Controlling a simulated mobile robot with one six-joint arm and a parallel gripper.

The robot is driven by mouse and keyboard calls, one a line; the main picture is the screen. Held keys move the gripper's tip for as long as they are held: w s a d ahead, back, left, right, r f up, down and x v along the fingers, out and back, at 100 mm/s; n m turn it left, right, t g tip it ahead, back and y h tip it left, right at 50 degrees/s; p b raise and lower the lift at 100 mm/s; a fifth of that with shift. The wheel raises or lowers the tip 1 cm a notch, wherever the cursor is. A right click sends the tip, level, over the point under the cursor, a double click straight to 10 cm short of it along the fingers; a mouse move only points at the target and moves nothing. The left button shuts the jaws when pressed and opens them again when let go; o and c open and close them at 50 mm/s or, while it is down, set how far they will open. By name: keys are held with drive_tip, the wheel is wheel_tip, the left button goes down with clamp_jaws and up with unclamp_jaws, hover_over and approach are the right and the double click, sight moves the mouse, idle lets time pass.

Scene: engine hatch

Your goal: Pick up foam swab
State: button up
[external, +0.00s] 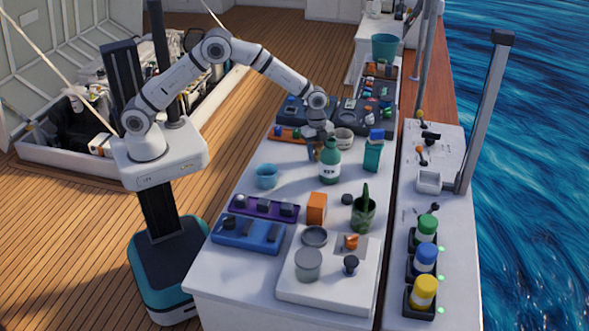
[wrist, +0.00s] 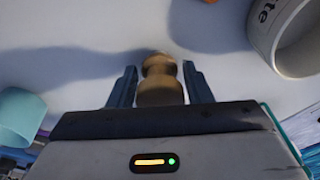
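A tan, rounded item with a narrow waist (wrist: 160,82) stands between the two fingers of my gripper (wrist: 160,85) in the wrist view. I cannot tell whether it is the foam swab. The fingers are apart, one on each side of it, and the gaps are too thin to show whether they touch it. A small brown item (external: 318,153) shows at the fingers there, mostly hidden.
A white mug (external: 343,138) stands close behind the bottle; it also shows in the wrist view (wrist: 285,35). A light blue cup (external: 266,176) stands front left. A teal holder with a blue top (external: 372,156) is at right.

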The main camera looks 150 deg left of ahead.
drive_tip(key=c, duration=0.7)
drive_tip(key=shift+o, duration=0.2)
